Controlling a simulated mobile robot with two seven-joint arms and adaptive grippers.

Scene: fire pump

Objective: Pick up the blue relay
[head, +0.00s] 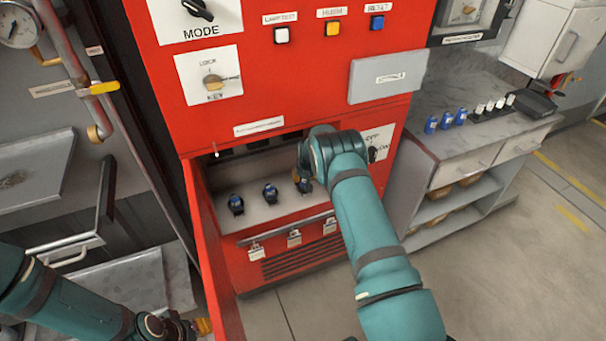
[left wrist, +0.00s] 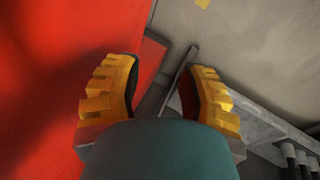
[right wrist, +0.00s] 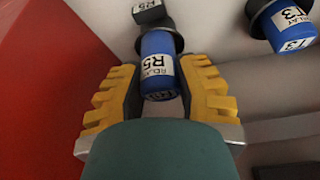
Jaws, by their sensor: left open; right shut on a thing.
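A blue relay (right wrist: 160,62) labelled R5 stands between the fingers of my right gripper (right wrist: 161,80) in the right wrist view, with its dark base showing above it. The gripper is shut on it. In the head view my right gripper (head: 305,178) is inside the red cabinet's open compartment, and its hand partly hides that relay. A second blue relay (right wrist: 286,24), labelled T3, stands to the right in the right wrist view. In the head view two more blue relays (head: 236,204) (head: 270,193) stand left of the hand. My left gripper (left wrist: 166,88) is open and empty.
The red cabinet (head: 300,60) has an open red door (head: 212,260) at the left, near my left gripper. Several blue relays (head: 445,120) and white-topped parts (head: 490,107) stand on the right counter (head: 440,148). A metal tray (head: 35,170) is at the left.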

